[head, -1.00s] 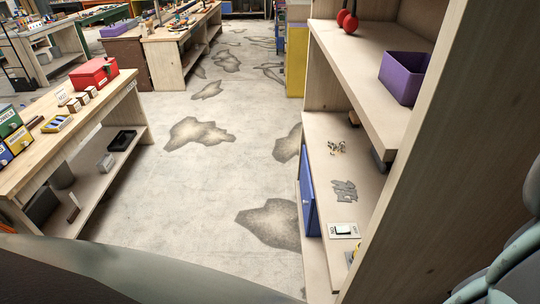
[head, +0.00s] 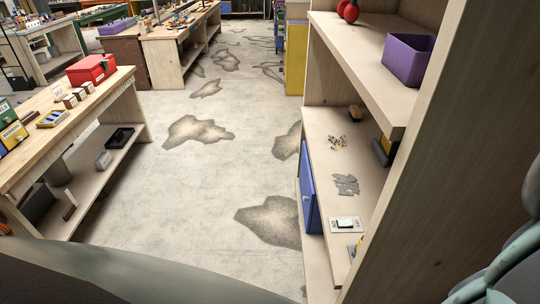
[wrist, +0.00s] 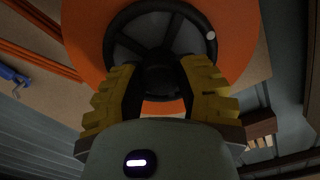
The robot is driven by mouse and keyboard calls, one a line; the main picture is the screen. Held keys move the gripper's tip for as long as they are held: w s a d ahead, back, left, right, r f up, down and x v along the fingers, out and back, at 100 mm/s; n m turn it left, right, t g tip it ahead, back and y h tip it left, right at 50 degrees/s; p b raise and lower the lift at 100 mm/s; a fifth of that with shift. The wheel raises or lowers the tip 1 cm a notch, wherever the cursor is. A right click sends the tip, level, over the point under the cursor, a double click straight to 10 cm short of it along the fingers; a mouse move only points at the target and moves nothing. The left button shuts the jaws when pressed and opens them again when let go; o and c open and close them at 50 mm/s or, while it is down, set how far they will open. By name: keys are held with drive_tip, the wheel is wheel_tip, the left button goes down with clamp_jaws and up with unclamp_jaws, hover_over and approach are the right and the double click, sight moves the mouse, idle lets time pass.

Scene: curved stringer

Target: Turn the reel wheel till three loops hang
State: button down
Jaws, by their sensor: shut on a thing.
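The reel shows only in the wrist view, as a large orange disc (wrist: 240,30) with a black spoked wheel (wrist: 207,33) on its face. The exact contact is too dark to make out. Thin orange strands (wrist: 45,58) run slantwise at the left. I cannot tell how many loops hang.
A blue tool-like object (wrist: 12,78) is at the wrist view's left. In the head view, a wooden shelf unit (head: 440,170) with a purple bin (head: 408,62) fills the right. A workbench (head: 118,92) with a red box (head: 90,69) stands left. Stained floor (head: 165,195) between is clear.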

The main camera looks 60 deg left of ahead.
drive_tip(key=shift+f+n+b, duration=0.1)
drive_tip(key=shift+n+b, duration=0.2)
drive_tip(key=shift+n, duration=0.7)
drive_tip(key=c, duration=0.6)
unclamp_jaws()
drive_tip(key=shift+o, duration=0.2)
drive_tip(key=v, duration=0.7)
drive_tip(key=shift+a, duration=0.2)
drive_tip(key=shift+s, duration=0.15)
